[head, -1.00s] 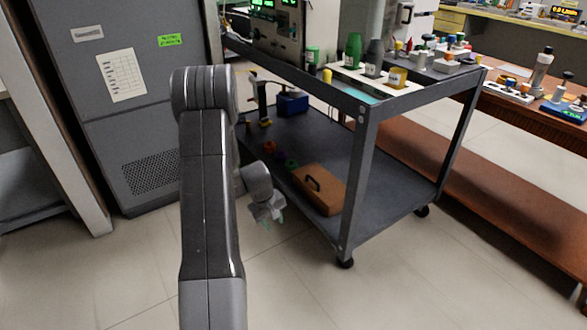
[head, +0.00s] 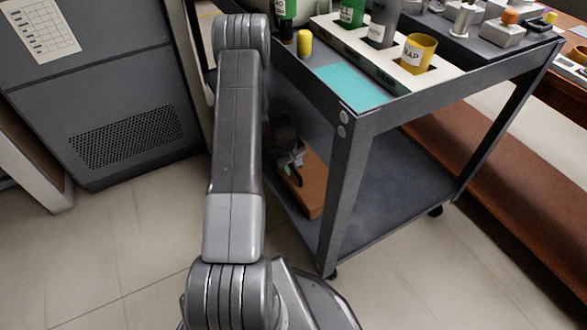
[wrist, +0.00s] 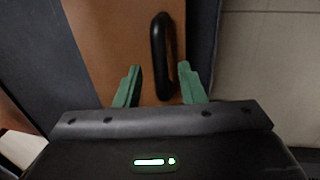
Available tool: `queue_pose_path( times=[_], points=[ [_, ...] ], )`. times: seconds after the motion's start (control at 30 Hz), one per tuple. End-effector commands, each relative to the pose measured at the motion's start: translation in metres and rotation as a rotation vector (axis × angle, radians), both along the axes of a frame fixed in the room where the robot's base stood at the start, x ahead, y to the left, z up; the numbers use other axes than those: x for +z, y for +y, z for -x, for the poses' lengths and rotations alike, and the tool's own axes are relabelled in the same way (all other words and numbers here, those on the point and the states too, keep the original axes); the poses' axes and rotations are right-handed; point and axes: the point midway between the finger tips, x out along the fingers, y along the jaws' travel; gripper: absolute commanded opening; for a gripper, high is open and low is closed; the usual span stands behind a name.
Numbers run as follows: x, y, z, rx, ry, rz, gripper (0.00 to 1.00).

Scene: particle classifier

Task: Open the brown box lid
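The brown box (head: 312,187) sits on the lower shelf of the cart, partly hidden by my arm and gripper in the head view. In the wrist view its brown lid (wrist: 110,40) fills the middle, with a black handle (wrist: 158,45) standing on it. My gripper (wrist: 162,82) has two green fingers spread apart. The handle's near end lies between the fingers in the picture, with gaps on both sides. I cannot tell how far the fingertips are above the lid. In the head view my gripper (head: 291,163) is over the box.
The grey cart's corner post (head: 345,195) stands just right of the box. The upper shelf (head: 440,100) overhangs it and carries bottles and a yellow cup (head: 417,52). The lower shelf (head: 400,195) is clear to the right of the box.

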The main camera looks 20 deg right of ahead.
Motion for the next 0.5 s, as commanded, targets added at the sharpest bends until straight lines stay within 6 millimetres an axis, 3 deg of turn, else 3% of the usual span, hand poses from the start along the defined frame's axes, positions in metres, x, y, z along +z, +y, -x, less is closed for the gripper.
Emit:
queue_pose_path(
  times=[0.3,0.5],
  points=[
    [-0.0022,-0.0004,0.0001,-0.001,0.000,0.000,0.34],
    [-0.0021,-0.0004,0.0001,-0.001,0.000,0.000,0.00]
  ],
)
